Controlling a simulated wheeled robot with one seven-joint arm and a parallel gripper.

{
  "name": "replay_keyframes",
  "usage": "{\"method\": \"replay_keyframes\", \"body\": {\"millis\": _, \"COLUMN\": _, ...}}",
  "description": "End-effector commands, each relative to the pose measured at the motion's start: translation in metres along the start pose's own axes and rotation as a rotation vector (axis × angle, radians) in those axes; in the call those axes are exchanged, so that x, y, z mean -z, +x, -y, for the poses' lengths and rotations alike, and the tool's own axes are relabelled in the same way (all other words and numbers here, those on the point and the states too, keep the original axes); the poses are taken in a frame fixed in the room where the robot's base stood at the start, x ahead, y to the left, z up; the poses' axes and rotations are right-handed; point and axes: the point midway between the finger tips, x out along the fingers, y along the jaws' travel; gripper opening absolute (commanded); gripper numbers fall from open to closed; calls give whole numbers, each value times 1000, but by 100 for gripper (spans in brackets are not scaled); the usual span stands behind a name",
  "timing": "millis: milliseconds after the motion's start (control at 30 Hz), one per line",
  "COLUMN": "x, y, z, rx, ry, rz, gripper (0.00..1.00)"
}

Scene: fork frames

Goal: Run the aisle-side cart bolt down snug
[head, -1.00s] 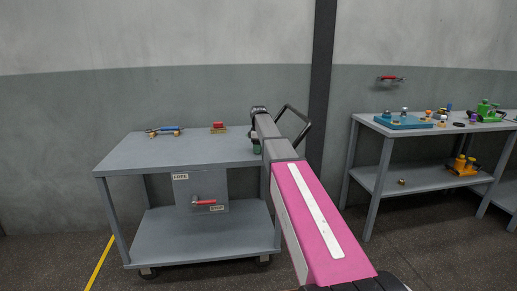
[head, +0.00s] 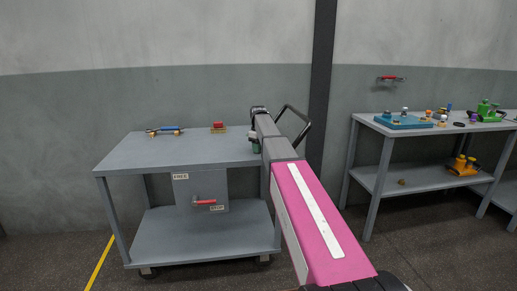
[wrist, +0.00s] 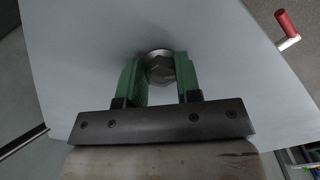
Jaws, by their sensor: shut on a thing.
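The cart (head: 200,241) stands left of centre in the head view, with a grey top and a lower shelf. In the wrist view my gripper (wrist: 160,75) has its two green fingers closed around the hex head of a bolt (wrist: 159,66). The bolt sits on a round washer or flange against a pale grey surface (wrist: 85,50). I cannot tell how tight it is. In the head view my gripper (head: 255,147) is at the cart's right end, mostly hidden by my arm, and the bolt is hidden there.
A red-handled lever (head: 205,202) is on the cart's front plate, between small labels. A blue-handled tool (head: 165,131) and a red-topped brush-like item (head: 218,127) lie on the cart top. A workbench (head: 385,133) with several parts stands right. Yellow floor tape (head: 101,264) runs at left.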

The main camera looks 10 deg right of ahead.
Motion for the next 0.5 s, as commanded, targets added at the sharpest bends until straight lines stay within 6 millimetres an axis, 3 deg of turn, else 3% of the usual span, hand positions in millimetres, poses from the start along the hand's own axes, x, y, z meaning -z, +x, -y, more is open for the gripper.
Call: {"method": "replay_keyframes", "body": {"millis": 500, "x": 1, "y": -1, "z": 4, "rx": -1, "ry": 491, "rz": 0, "gripper": 8}}
